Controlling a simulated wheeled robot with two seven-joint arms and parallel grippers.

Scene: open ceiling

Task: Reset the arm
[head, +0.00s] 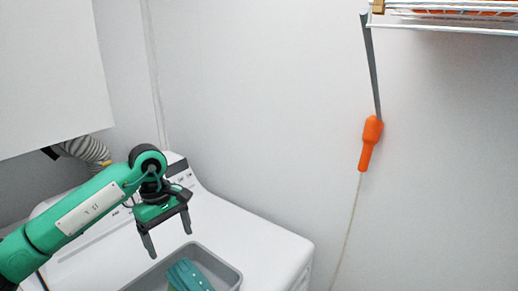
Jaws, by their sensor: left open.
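My left arm comes in from the lower left, green with black joints. My left gripper (168,240) is open and empty, with its two dark fingers pointing down and spread apart. It hangs above the white appliance (265,244), near the back left edge of a grey bin (228,268). A teal object (187,276) with stripes lies in the bin and is partly cut off by the bottom of the view. My right gripper does not show.
A white cabinet (50,75) hangs at the upper left, with a ribbed hose (86,148) below it. An orange-handled thing (371,145) hangs on the right wall under a wire shelf (450,18). The wall between is bare.

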